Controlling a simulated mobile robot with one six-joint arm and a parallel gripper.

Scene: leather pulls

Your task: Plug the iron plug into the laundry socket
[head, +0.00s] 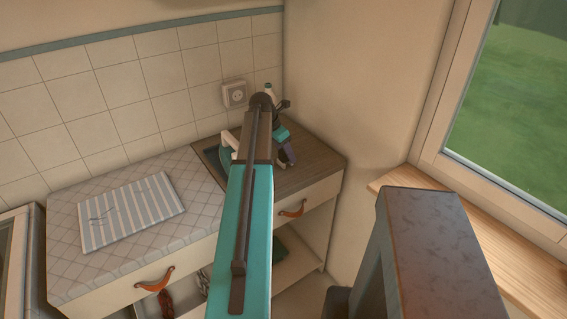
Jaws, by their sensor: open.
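The socket (235,94) is a pale square outlet on the tiled wall, above the back of the counter and left of the corner. My gripper (286,163) is small in the head view, at the far end of my arm, over the dark wood counter top. It is open, below and right of the socket and apart from it. A white and teal thing (227,148), perhaps the iron, stands left of my gripper and is partly hidden by my arm. I cannot make out the iron plug or its cord.
A striped cloth (131,212) lies on the patterned pad (70,264) at left. Drawers with leather pulls (292,208) are below the counter top (318,166). A wooden window sill (535,260) is at right. The tiled wall closes off the back.

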